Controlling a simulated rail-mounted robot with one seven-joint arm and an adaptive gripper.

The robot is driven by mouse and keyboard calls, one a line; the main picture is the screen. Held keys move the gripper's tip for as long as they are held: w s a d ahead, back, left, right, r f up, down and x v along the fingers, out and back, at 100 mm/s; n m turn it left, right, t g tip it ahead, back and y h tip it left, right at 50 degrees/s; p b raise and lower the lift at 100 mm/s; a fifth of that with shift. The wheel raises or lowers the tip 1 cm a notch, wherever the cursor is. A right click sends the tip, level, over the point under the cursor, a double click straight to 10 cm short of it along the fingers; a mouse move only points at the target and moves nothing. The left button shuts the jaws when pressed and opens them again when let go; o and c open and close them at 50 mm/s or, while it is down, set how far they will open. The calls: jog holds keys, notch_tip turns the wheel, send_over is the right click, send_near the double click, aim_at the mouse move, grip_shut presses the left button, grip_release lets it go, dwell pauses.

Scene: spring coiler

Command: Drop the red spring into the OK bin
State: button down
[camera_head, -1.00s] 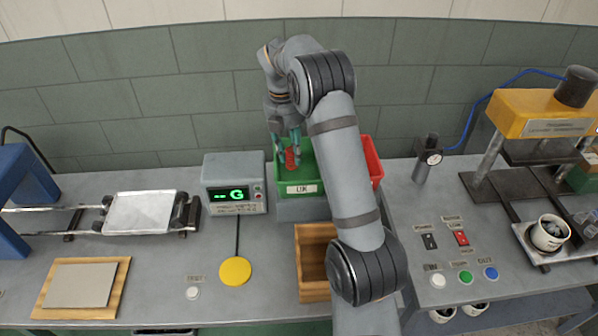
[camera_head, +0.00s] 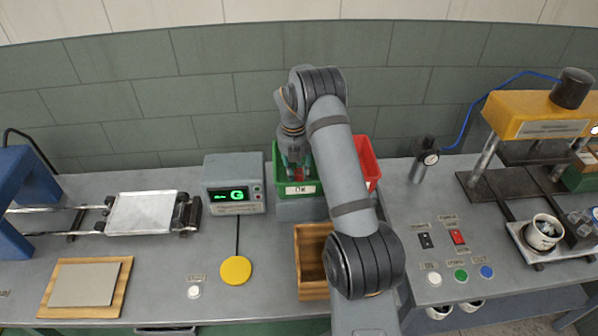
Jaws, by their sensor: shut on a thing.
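The green OK bin (camera_head: 310,188) stands at the back middle of the bench, with a white label on its front. My gripper (camera_head: 298,172) points down over the bin, its fingertips level with or just inside the opening. It is shut on the red spring (camera_head: 295,170), of which only a small bit of red shows between the fingers. The fingers and the bin's front wall hide most of the spring. I cannot tell how deep it sits in the bin.
A red bin (camera_head: 368,165) stands right of the green one, partly behind my arm. A scale display (camera_head: 234,184) is to the left, with a yellow pad (camera_head: 235,270) in front. A wooden box (camera_head: 311,262) sits nearer. A yellow press (camera_head: 535,118) is at the right.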

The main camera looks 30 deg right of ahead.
jog(key=shift+f+b, duration=0.45)
jog(key=shift+f, duration=0.2)
jog(key=c, duration=1.4)
grip_release()
